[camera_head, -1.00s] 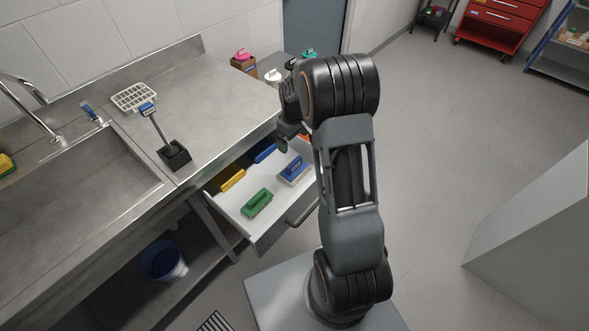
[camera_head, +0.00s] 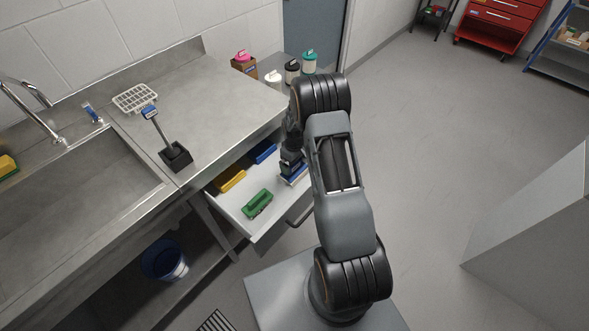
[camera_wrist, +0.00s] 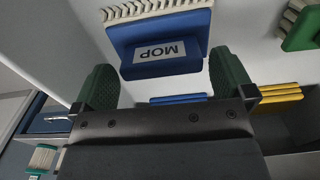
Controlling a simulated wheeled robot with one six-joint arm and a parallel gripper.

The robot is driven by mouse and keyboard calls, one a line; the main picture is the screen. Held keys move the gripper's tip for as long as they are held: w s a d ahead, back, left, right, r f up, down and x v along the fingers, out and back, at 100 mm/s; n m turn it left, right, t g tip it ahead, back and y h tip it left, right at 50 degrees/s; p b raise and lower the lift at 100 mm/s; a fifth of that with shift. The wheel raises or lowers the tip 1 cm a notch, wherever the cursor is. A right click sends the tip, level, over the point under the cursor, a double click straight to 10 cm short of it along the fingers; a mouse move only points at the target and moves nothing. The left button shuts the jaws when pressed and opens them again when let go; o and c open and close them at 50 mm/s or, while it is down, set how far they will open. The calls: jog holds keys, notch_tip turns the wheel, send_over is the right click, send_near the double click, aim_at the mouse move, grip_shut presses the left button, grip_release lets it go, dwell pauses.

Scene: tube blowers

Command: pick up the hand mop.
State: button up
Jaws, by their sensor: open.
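The hand mop (camera_wrist: 162,40), a blue block labelled MOP with pale bristles along one edge, lies in the open drawer (camera_head: 228,208). In the head view only part of the mop (camera_head: 297,181) shows beside my arm. My gripper (camera_wrist: 163,72) is open, with its green fingers apart. In the wrist view, the mop's labelled blue handle lies between and just beyond the fingertips. I cannot tell whether either finger touches it. In the head view my gripper (camera_head: 290,163) is low over the right side of the drawer, largely hidden by my arm.
A green brush (camera_head: 257,204), a yellow item (camera_head: 232,178) and a blue item (camera_head: 264,152) share the drawer. Bottles (camera_head: 309,62) stand at the back.

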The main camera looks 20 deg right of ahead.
jog(key=shift+f, duration=0.9)
jog(key=shift+c, duration=0.5)
jog(key=c, duration=0.7)
jog(key=shift+r, duration=0.1)
notch_tip(320, 180, up, 10)
jog(key=shift+b, duration=0.45)
